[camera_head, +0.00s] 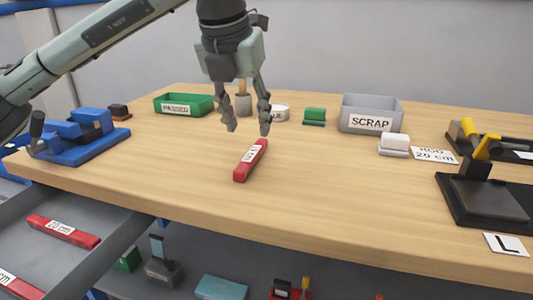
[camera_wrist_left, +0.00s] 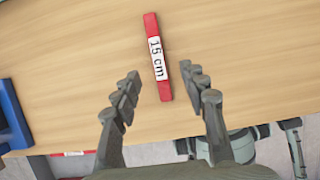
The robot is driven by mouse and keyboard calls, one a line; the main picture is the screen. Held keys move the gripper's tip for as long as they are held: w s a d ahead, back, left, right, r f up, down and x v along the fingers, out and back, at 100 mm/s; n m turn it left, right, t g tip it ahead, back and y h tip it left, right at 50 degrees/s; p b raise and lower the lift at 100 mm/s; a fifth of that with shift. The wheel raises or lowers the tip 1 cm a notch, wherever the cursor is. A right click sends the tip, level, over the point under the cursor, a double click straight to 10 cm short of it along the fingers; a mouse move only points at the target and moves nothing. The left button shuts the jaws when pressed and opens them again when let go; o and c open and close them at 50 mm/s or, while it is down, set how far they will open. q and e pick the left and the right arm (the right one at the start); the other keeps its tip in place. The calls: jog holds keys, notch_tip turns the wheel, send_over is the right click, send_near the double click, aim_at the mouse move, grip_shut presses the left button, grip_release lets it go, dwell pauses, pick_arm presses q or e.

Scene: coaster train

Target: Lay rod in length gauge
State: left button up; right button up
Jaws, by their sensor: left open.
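A red rod (camera_head: 251,160) with a white label lies flat on the wooden table. In the left wrist view the rod (camera_wrist_left: 163,80) reads "15 cm". My left gripper (camera_head: 247,129) is open, pointing down above the rod's far end. In the left wrist view its fingers (camera_wrist_left: 159,88) stand apart on either side of the rod, not touching it. A card (camera_head: 435,155) on the table reads "ROD 20 cm". I cannot tell for sure which fixture is the length gauge. My right gripper is not in view.
A blue fixture (camera_head: 82,150) stands at the left and a black fixture with a lever (camera_head: 467,212) at the right. A green tray (camera_head: 184,104) and a grey SCRAP bin (camera_head: 371,112) stand at the back. Below left, an open drawer holds red rods (camera_head: 64,231).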

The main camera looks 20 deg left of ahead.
aim_at(252, 153)
pick_arm(q)
jog(key=shift+w+f, duration=0.35)
jog(key=shift+f, duration=0.15)
jog(key=shift+a+f, duration=0.1)
jog(key=shift+f, duration=0.25)
jog(key=p+x, duration=0.1)
jog(key=x, duration=0.4)
jog(key=shift+a+f, duration=0.1)
jog(key=shift+f, duration=0.3)
grip_shut()
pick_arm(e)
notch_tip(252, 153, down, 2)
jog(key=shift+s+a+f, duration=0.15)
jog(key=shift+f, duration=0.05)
